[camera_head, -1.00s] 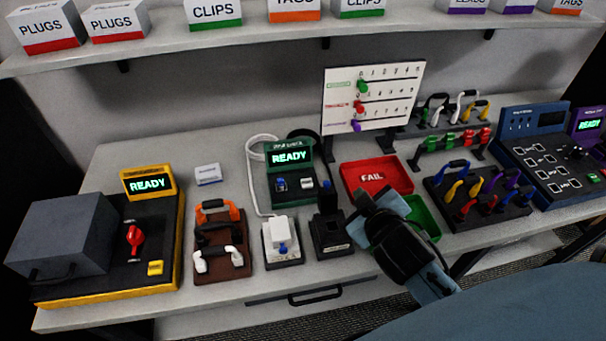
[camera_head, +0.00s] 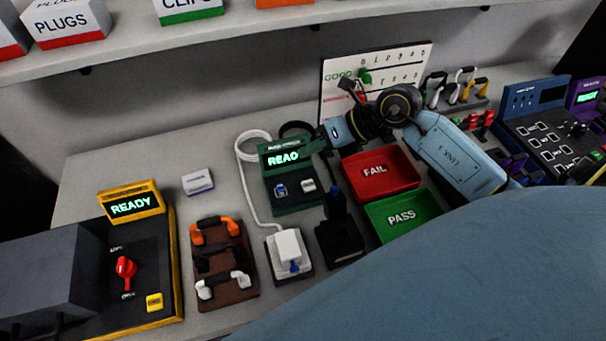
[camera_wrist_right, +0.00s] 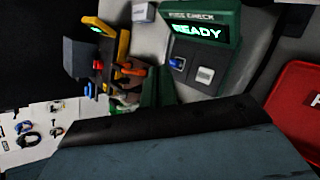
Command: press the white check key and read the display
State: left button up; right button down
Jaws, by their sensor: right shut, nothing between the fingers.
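The green fuse check unit (camera_head: 293,205) stands at the middle of the table. Its white key (camera_head: 308,186) sits right of a blue one on its top; both show in the right wrist view, the white key (camera_wrist_right: 205,74) on the right. The unit's display (camera_head: 283,158) is partly covered by my right gripper in the head view; in the right wrist view the lit display (camera_wrist_right: 198,31) reads READY. My right gripper (camera_head: 314,147) is shut and empty, above and behind the keys, apart from the white key. My left gripper is out of view.
A red FAIL tray (camera_head: 352,187) and a green PASS tray (camera_head: 372,222) lie right of the unit. A dark post (camera_head: 337,205) on a black base stands close by. A white block (camera_head: 287,245) with a cord sits in front. A number board (camera_head: 330,90) stands behind.

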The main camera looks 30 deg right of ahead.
jog(key=shift+d+f+h, duration=0.25)
jog(key=shift+d+h, duration=0.05)
jog(key=shift+d, duration=0.1)
jog(key=shift+s, duration=0.1)
jog(key=shift+f, duration=0.1)
jog(key=b, duration=0.7)
send_over(313, 185)
notch_tip(313, 185, down, 8)
jog(key=shift+r, duration=0.2)
jog(key=shift+f, duration=0.5)
jog(key=shift+f, duration=0.1)
dwell(0.9)
jog(key=shift+f+b, duration=0.3)
jog(key=shift+b, duration=0.1)
